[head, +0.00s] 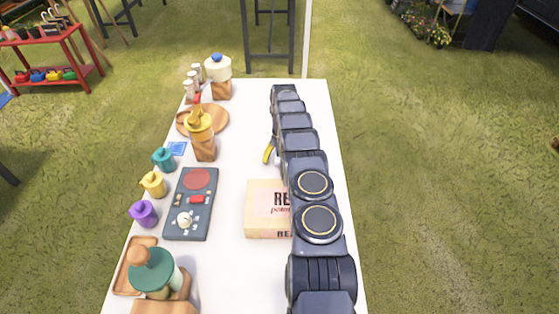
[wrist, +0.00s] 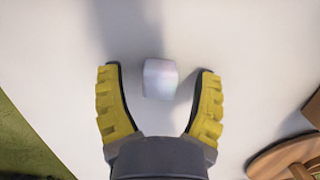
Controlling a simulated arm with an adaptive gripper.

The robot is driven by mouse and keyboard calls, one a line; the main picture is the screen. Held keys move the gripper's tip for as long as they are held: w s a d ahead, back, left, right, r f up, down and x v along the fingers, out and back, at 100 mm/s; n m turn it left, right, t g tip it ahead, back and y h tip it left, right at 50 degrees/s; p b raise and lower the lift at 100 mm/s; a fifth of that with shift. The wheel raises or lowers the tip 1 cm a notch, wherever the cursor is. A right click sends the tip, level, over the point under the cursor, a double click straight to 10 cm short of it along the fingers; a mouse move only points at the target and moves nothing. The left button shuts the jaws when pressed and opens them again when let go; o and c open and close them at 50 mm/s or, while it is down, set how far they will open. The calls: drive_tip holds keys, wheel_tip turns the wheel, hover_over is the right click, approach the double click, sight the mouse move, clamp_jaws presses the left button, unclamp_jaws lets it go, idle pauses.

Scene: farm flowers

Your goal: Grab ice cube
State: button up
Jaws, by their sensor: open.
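The ice cube is a small whitish block (wrist: 160,79) on the white table (wrist: 225,35) in the wrist view. My gripper (wrist: 159,70) is open, with one yellow ridged finger on each side of the cube. Gaps show between the cube and both fingers; the right gap looks a little narrower. I cannot tell the height of the fingertips above the table. In the head view, one yellow finger of my gripper (head: 268,152) shows left of my arm. The cube cannot be made out there; my arm covers that part of the table.
A dark console (head: 190,212), several colored pots and a round wooden tray (head: 220,112) fill the table's left side. A wooden item (wrist: 285,157) is at the wrist view's lower right. Grass lies beyond the table edge.

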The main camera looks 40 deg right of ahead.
drive_tip(key=c, duration=1)
